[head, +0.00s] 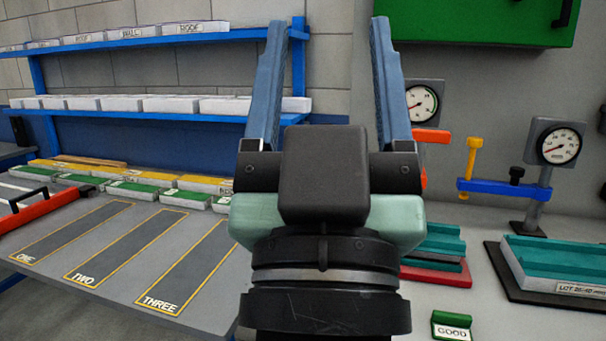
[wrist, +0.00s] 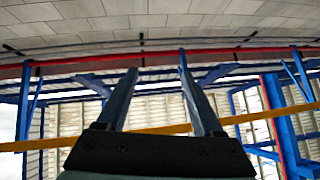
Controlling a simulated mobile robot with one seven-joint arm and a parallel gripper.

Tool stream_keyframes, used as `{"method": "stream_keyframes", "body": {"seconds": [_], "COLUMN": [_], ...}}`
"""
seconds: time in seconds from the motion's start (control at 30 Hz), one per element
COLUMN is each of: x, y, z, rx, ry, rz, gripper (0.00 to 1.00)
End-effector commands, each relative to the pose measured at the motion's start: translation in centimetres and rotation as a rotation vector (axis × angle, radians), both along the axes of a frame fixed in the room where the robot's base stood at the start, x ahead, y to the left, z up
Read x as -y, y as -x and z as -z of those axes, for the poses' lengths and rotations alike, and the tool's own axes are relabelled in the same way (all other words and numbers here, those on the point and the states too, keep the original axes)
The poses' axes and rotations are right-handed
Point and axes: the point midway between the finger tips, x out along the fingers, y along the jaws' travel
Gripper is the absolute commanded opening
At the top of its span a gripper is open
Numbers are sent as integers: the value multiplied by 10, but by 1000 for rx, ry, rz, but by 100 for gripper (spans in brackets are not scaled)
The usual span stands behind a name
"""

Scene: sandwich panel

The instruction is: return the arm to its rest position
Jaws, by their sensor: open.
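My gripper (head: 329,85) stands upright in the middle of the head view, its two blue fingers pointing up and spread wide apart. Nothing is between the fingers. It is raised in front of the bench and hides part of the bench and the back wall. In the wrist view my gripper (wrist: 157,75) is also open and empty, with the wall and overhead structure beyond it.
A blue rack (head: 120,43) with labelled white panels is at the left. The grey table (head: 60,215) has strips marked ONE, TWO and THREE. Gauges (head: 558,146), a blue clamp (head: 500,188), a teal fixture (head: 560,256) and a GOOD sign (head: 452,332) are at the right.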

Motion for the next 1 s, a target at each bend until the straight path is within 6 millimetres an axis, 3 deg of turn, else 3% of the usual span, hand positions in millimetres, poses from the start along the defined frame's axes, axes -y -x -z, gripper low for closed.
{"method": "stream_keyframes", "body": {"seconds": [0.07,0.1,0.37,0.6,0.8,1.0], "x": [-17,-18,-16,-16,-16,-16], "y": [25,25,22,21,21,21], "z": [-31,-46,-108,-179,-213,-219], "rx": [68,64,56,55,54,54], "ry": [-25,-29,-27,-26,-25,-25], "rz": [-101,-111,-100,-98,-98,-98], "gripper": [68,68,68,68,68,68]}}
